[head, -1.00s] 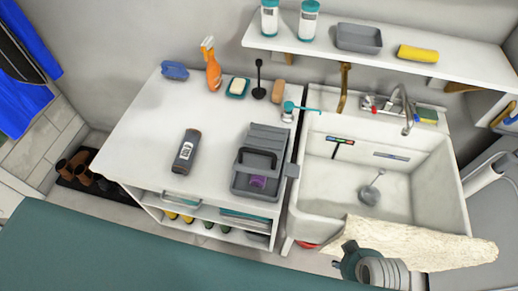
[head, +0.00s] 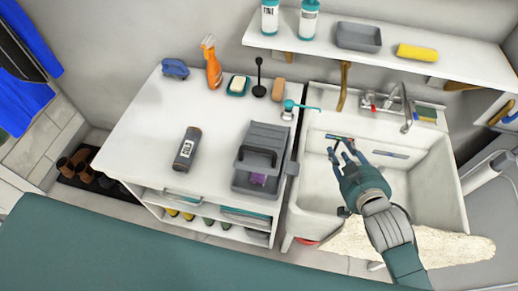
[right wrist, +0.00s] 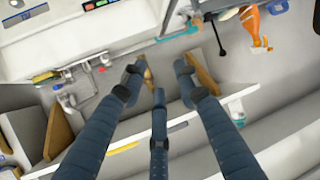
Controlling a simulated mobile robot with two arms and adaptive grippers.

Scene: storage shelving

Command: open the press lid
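The grey press (head: 262,158) sits on the right side of the white counter, left of the sink. Its ribbed grey upper part is at the back, and a dark looped handle (head: 259,155) crosses its front. A small purple item (head: 258,180) shows at its front. I cannot tell the exact lid angle. My right gripper (head: 343,150) is over the sink, to the right of the press and apart from it. Its three fingers are spread and empty, as the right wrist view (right wrist: 158,85) also shows. My left gripper is not in view.
A sink (head: 425,185) with a faucet (head: 402,105) lies right of the press. A wall shelf (head: 440,70) overhangs the sink. The counter's left part is mostly clear.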

